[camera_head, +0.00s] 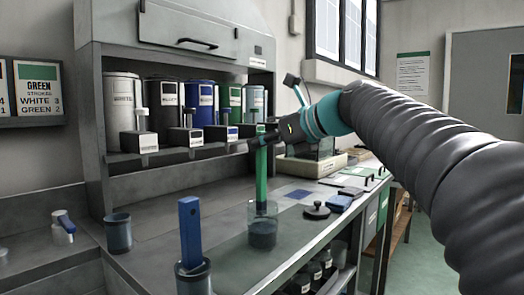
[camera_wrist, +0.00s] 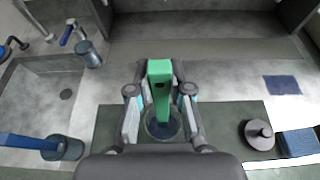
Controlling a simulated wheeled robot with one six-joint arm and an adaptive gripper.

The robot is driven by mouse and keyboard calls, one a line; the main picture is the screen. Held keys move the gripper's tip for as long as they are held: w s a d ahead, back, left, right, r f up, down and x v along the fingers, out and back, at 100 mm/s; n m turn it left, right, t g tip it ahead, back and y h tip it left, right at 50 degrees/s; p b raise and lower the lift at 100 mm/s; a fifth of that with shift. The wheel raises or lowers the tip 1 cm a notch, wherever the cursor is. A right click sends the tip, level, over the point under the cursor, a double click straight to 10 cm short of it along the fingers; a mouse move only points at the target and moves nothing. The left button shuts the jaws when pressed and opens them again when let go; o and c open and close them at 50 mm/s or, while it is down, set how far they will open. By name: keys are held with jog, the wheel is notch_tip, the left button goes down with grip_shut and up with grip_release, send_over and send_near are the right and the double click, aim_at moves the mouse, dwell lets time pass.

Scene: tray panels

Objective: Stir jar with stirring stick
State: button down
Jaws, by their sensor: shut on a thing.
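The stirring stick is a green bar (camera_head: 262,178), held upright by my gripper (camera_head: 263,139) near its top. Its lower end reaches into the mouth of a clear glass jar (camera_head: 263,234) with dark blue-grey contents on the counter. Whether the tip touches the contents is hard to tell. In the wrist view, the green stick (camera_wrist: 160,82) stands between the two fingers of my gripper (camera_wrist: 161,117). The jar rim (camera_wrist: 149,131) shows around the stick below, partly hidden by the fingers and stick.
A blue stick (camera_head: 190,230) stands in a holder at the front. A dark lid (camera_head: 316,210) and blue pad (camera_head: 339,203) lie right of the jar. A grey cup (camera_head: 118,233) stands left, near a sink (camera_wrist: 50,85). Labelled canisters (camera_head: 165,105) line the back shelf.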

jog(key=shift+r, duration=1.75)
jog(key=shift+r, duration=2.45)
jog(key=shift+s, duration=0.1)
